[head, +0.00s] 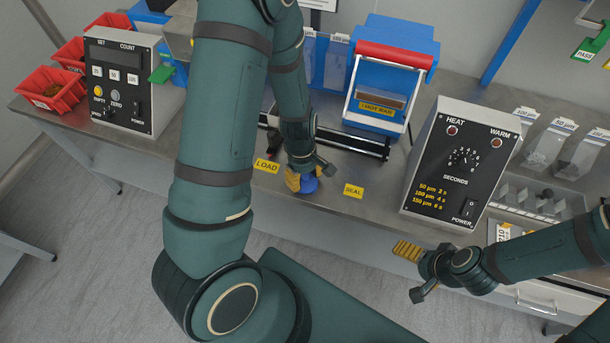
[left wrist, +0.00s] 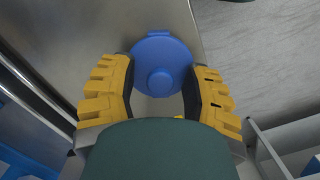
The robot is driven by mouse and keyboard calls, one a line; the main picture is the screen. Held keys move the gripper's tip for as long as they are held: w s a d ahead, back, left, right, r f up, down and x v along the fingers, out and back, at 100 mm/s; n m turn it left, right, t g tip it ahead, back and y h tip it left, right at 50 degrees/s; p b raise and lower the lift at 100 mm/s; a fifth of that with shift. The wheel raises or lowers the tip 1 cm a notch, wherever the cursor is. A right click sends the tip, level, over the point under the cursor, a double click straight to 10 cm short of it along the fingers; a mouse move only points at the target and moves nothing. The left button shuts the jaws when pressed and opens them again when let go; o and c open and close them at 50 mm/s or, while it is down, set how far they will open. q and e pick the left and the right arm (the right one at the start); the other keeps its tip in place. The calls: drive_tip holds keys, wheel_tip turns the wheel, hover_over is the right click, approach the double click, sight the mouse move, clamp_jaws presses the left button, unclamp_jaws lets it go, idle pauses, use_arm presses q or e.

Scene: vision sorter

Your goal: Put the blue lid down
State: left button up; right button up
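The blue lid (head: 309,184) is round with a small knob, near the front edge of the metal bench between the LOAD and SEAL labels. My left gripper (head: 309,176) has its fingers on either side of it. In the left wrist view the lid (left wrist: 158,48) lies between the yellow-padded fingertips (left wrist: 160,70), its knob facing the camera, its rim appearing to touch both pads. I cannot tell whether the lid touches the bench. My right gripper (head: 413,273) is open and empty, in front of the bench at the right.
A heat sealer (head: 395,54) with a red handle stands behind the lid. A heat control box (head: 459,165) stands to the right. A counter box (head: 120,82) and red bins (head: 50,89) are at left. The LOAD label (head: 267,166) and SEAL label (head: 353,190) flank a narrow front strip.

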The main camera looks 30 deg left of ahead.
use_arm(q)
wheel_tip(320, 180, up, 12)
drive_tip(key=a+p, duration=0.1)
drive_tip(key=p, duration=0.4)
drive_tip(key=d+f+m, duration=0.2)
drive_tip(key=f, duration=0.1)
drive_tip(key=s+d+f+m, duration=0.1)
drive_tip(key=d+f+m, duration=0.1)
drive_tip(key=s+d+f+m, duration=0.1)
drive_tip(key=d+f+m, duration=0.2)
drive_tip(key=shift+f+t+h, duration=0.3)
drive_tip(key=d+f+m, duration=0.1)
drive_tip(key=d, duration=0.1)
drive_tip(key=s+d+f+m+t+h, duration=0.1)
drive_tip(key=d+m, duration=0.1)
drive_tip(key=d, duration=0.1)
drive_tip(key=s+d+f+m, duration=0.1)
drive_tip(key=d+m, duration=0.1)
drive_tip(key=d, duration=0.1)
drive_tip(key=shift+s+h, duration=0.15)
drive_tip(key=shift+h, duration=0.25)
